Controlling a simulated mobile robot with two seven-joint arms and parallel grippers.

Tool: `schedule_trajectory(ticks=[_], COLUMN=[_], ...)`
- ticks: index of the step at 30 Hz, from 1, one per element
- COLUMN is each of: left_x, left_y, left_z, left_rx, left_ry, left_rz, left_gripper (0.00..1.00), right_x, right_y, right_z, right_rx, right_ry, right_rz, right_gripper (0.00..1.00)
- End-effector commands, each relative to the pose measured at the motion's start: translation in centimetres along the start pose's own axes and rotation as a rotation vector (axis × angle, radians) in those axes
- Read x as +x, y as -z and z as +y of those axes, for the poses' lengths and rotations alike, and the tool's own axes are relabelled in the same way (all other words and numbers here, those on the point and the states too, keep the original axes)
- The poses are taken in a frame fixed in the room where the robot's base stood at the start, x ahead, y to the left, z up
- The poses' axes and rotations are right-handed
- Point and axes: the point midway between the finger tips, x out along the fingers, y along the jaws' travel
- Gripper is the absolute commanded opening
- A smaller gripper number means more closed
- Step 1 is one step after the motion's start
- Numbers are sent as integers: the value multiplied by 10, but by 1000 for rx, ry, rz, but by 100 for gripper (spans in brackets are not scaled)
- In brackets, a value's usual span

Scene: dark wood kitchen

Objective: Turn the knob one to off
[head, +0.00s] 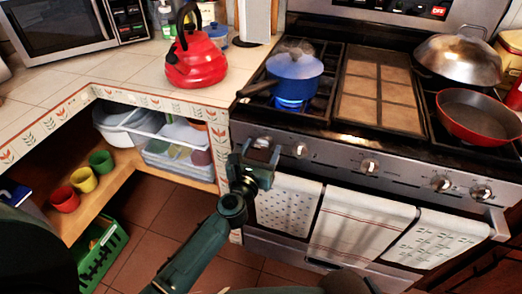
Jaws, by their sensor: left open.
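The stove (335,160) has a row of round metal knobs along its front panel. My left gripper (258,153) is open at the left end of this panel, in front of the leftmost knob (263,143). The gripper partly hides that knob, and I cannot tell whether the fingers touch it. A second knob (300,150) is just to the right, and the others are farther right. A blue flame (291,103) burns under the blue pot (294,73) on the front left burner. My right gripper is not in view.
Towels (360,225) hang from the oven handle below the knobs. A red pan (478,115) and a domed lid (458,60) are at the stove's right. A red kettle (196,62) stands on the tiled counter (125,68). Open shelves with cups lie at left.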

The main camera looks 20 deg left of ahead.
Motion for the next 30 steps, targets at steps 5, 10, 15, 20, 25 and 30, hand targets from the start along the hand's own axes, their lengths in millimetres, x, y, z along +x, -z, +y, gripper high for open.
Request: schedule_trajectory(ticks=[5, 10, 15, 20, 25, 30], left_x=[0, 0, -1, -1, -1, -1], left_y=[0, 0, 0, 0, 0, -1], left_z=[0, 0, 0, 0, 0, 0], left_rx=[0, 0, 1, 1, 16, 74], left_ry=[0, 0, 0, 0, 0, -1], left_rz=[0, 0, 0, 0, 0, 1], left_gripper=[57, 43, 29, 20, 20, 20], right_x=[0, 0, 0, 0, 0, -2], right_y=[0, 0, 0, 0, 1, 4], right_z=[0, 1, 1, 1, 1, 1], right_rx=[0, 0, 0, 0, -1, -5], right_ry=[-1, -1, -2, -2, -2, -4], right_rz=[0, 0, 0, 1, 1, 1], right_gripper=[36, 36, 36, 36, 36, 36])
